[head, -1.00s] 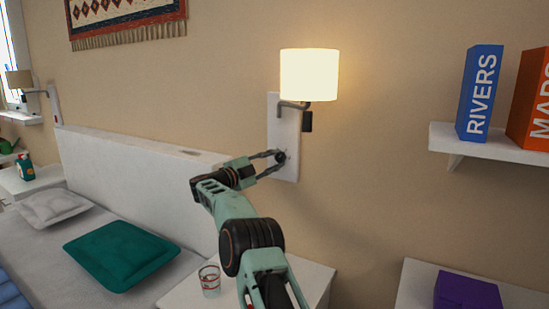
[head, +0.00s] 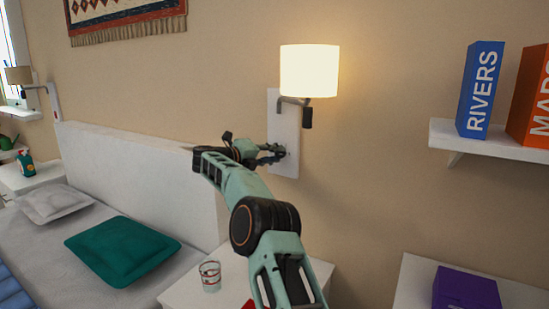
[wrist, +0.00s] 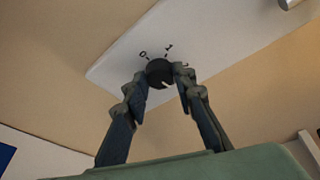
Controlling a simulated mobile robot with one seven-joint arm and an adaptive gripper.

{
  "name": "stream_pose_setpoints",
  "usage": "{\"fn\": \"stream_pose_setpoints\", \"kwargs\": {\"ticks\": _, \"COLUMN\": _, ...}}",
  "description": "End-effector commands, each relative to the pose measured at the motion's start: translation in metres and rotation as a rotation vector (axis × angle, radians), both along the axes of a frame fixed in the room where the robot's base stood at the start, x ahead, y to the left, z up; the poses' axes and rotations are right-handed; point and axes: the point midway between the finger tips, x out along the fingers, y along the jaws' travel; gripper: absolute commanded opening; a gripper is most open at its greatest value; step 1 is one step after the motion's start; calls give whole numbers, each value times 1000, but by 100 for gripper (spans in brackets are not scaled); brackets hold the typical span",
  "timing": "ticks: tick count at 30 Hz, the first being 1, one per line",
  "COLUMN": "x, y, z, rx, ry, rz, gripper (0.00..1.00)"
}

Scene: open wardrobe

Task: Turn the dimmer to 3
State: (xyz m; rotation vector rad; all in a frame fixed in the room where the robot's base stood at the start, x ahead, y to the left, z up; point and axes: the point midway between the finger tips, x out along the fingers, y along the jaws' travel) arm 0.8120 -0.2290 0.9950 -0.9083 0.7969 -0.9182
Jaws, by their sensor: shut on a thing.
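The dimmer is a round black knob (wrist: 158,71) on a white wall plate (wrist: 120,65). The marks 0 and 1 read clearly beside it in the wrist view; a further mark by the right finger is partly hidden. A small pale mark shows at the knob's lower right edge. My gripper (wrist: 160,77) is shut on the knob, one finger on each side. In the head view the plate (head: 284,125) is below the lamp, and my gripper (head: 275,153) reaches its lower part from the left, hiding most of the knob.
A lit wall lamp (head: 310,70) is above my gripper. A white headboard (head: 140,165) is to the left. A glass (head: 210,276) stands on the bedside table (head: 185,290) below my arm. A shelf (head: 480,147) with books is at the right.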

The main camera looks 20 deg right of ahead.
Motion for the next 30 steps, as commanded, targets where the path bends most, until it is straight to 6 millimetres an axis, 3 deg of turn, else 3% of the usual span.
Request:
{"fn": "stream_pose_setpoints", "kwargs": {"ticks": 10, "x": -1, "y": 0, "z": -1, "rx": 84, "ry": -103, "rz": 0, "gripper": 0}}
{"fn": "stream_pose_setpoints", "kwargs": {"ticks": 26, "x": -1, "y": 0, "z": 0, "rx": 97, "ry": -121, "rz": 0, "gripper": 0}}
{"fn": "stream_pose_setpoints", "kwargs": {"ticks": 27, "x": -1, "y": 0, "z": 0, "rx": 97, "ry": -121, "rz": 0, "gripper": 28}}
{"fn": "stream_pose_setpoints", "kwargs": {"ticks": 30, "x": -1, "y": 0, "z": 0, "rx": 96, "ry": -120, "rz": 0, "gripper": 39}}
